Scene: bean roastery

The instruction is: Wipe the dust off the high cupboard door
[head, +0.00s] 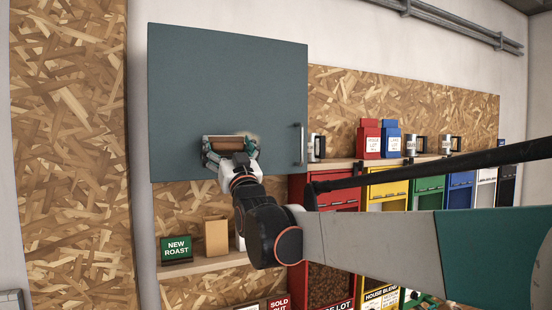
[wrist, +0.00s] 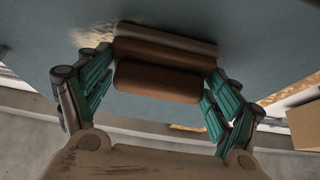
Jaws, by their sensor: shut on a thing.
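The high cupboard door (head: 225,80) is a flat blue-grey panel, shut, with a vertical bar handle (head: 302,145) at its lower right. My gripper (head: 230,147) is at the door's lower middle, shut on a brown block-shaped wiper (wrist: 160,80). The wiper has a paler layer on its far side, which lies at or very near the door; exact contact is hard to tell. A tan dust patch (head: 252,137) shows around the wiper's upper right. In the wrist view, tan dust (wrist: 95,36) shows beside the wiper; the surface behind the wiper is hidden.
Below the door, a shelf (head: 205,264) holds a green NEW ROAST sign (head: 177,249) and a tan box (head: 216,237). Right of the door, a counter carries red (head: 369,139) and blue (head: 391,140) packs and metal mugs. Coloured bins stand below. My arm crosses the lower right.

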